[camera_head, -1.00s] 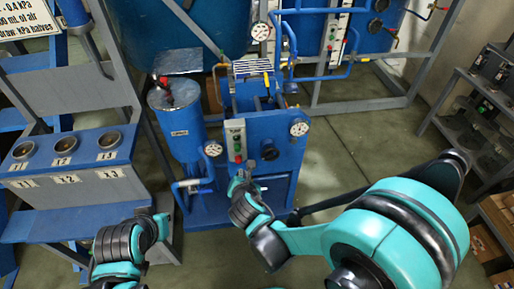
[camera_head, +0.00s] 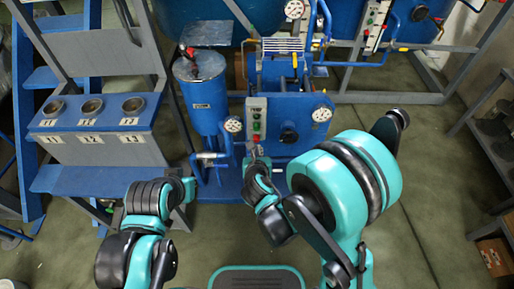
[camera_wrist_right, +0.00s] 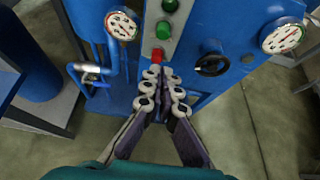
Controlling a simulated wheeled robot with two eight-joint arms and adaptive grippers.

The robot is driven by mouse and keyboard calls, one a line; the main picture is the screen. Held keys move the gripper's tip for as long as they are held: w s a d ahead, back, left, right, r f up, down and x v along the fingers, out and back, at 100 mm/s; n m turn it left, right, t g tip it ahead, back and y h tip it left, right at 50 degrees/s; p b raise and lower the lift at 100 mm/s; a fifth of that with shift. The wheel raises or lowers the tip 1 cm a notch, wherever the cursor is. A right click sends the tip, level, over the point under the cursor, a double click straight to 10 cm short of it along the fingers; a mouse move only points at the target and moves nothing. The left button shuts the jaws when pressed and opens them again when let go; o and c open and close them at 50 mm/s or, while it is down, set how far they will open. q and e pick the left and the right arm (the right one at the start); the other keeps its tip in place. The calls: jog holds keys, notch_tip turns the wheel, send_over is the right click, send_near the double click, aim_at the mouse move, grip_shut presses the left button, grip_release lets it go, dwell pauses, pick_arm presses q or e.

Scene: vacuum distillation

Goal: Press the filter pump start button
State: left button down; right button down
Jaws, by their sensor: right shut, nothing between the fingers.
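The filter pump is a blue unit with a narrow grey control panel (camera_head: 257,118) on its front, near the middle of the head view. In the right wrist view the panel carries a green button (camera_wrist_right: 163,29), another green one (camera_wrist_right: 169,5) above it, and a red button (camera_wrist_right: 157,54) at the bottom. My right gripper (camera_head: 256,158) is just below the panel. In the wrist view its fingers (camera_wrist_right: 162,76) are shut and empty, tips just below the red button; contact cannot be told. My left gripper (camera_head: 187,189) is at lower left, its fingers unclear.
Pressure gauges (camera_head: 322,114) (camera_head: 233,125) flank the panel, and a black knob (camera_wrist_right: 211,65) sits to its right. A blue cylinder (camera_head: 205,100) with pipes stands on the left. A blue rack with round holes (camera_head: 92,112) is further left.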

aim_at(257, 128)
jog(key=w+r+b+x, duration=0.1)
jog(key=b+x, duration=0.1)
jog(key=x, duration=0.8)
jog(key=shift+w+r, duration=0.15)
jog(key=shift+w, duration=0.15)
jog(key=shift+w, duration=0.1)
jog(key=shift+w+r, duration=0.1)
jog(key=shift+w, duration=0.8)
jog(key=shift+r, duration=0.2)
